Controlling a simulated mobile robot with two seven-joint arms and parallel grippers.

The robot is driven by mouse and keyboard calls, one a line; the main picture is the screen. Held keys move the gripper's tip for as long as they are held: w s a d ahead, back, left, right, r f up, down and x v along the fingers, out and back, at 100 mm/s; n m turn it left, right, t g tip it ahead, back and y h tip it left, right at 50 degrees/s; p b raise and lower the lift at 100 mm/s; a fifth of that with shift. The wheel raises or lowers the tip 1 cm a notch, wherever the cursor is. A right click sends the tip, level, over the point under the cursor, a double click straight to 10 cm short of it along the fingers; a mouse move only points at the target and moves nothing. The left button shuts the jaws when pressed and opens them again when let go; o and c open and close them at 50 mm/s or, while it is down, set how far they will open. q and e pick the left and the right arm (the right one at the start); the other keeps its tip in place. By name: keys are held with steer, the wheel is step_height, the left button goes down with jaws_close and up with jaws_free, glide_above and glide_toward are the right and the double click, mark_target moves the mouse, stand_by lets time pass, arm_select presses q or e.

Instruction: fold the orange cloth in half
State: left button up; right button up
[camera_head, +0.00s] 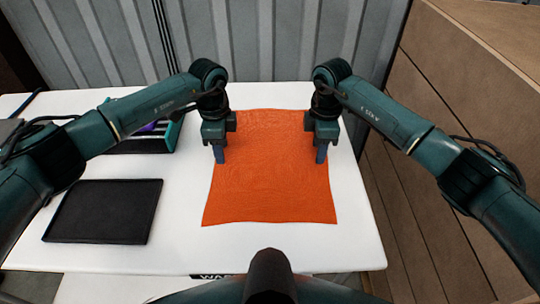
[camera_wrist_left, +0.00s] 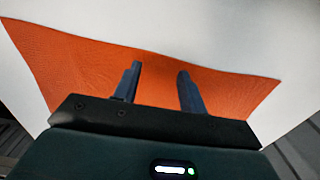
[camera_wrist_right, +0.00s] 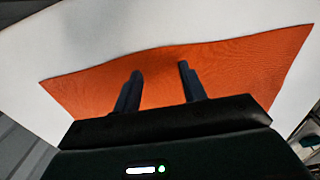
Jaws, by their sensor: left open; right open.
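The orange cloth (camera_head: 268,190) lies flat and spread out on the white table, its near edge towards me. It also shows in the left wrist view (camera_wrist_left: 75,70) and the right wrist view (camera_wrist_right: 235,75). My left gripper (camera_head: 220,155) points down over the cloth's left side, with its fingers apart and empty in the left wrist view (camera_wrist_left: 158,80). My right gripper (camera_head: 321,155) points down over the cloth's right side, with its fingers apart and empty in the right wrist view (camera_wrist_right: 160,72). Whether the fingertips touch the cloth cannot be told. The grippers and arms hide parts of its side edges.
A black tray (camera_head: 103,212) lies on the white table (camera_head: 180,240) left of the cloth. A dark bin with coloured contents (camera_head: 150,138) stands behind it, partly hidden by my left arm. A corrugated grey wall (camera_head: 270,40) is behind; brown cartons (camera_head: 440,130) stand at the right.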

arm_select(q)
steer(key=shift+f, duration=0.3)
arm_select(e)
steer(key=shift+f, duration=0.3)
arm_select(q)
steer(key=shift+f, duration=0.25)
arm_select(e)
steer(key=shift+f, duration=0.2)
arm_select(q)
steer(key=shift+r, duration=0.1)
steer(key=shift+c, duration=0.2)
arm_select(e)
steer(key=shift+r, duration=0.1)
steer(key=shift+c, duration=0.2)
arm_select(q)
steer(key=shift+c, duration=0.4)
arm_select(e)
steer(key=shift+c, duration=0.4)
arm_select(q)
jaws_close()
arm_select(e)
jaws_close()
